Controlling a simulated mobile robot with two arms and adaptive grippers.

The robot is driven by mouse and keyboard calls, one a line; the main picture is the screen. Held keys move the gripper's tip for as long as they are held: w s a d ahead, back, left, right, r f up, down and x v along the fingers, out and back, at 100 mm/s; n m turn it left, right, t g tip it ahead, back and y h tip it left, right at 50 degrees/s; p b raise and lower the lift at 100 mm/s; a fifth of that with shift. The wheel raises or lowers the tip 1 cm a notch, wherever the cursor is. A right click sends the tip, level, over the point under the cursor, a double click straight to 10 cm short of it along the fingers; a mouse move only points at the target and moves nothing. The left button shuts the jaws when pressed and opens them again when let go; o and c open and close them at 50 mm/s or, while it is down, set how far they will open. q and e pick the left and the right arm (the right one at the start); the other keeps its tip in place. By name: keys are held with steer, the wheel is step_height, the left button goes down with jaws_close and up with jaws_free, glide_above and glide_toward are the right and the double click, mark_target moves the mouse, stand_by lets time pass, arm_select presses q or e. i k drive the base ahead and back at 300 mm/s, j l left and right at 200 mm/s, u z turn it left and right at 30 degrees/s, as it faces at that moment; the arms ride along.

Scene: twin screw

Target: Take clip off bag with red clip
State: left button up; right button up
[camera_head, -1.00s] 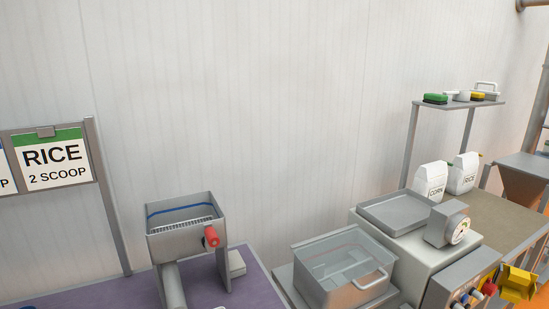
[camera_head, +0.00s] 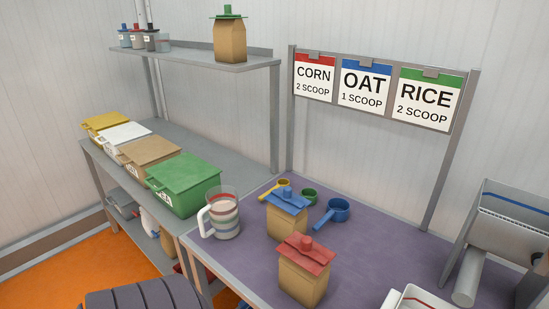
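A brown paper bag (camera_head: 303,280) stands upright on the purple table in the head view, near the front edge. A red clip (camera_head: 306,252) with a raised knob sits across its top. Just behind it stands a similar brown bag (camera_head: 287,222) with a blue clip (camera_head: 287,199) on top. A third brown bag (camera_head: 230,42) with a green clip (camera_head: 229,15) stands on the shelf at the upper left. Neither of my grippers is in view.
The purple table (camera_head: 365,262) also holds a clear jug (camera_head: 221,217) and several coloured scoops, including a blue one (camera_head: 334,211). A white container (camera_head: 413,299) is at the front right. Lidded bins, including a green one (camera_head: 184,183), line the left counter.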

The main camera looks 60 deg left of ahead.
mark_target(301, 249)
steer(key=u, duration=1.45)
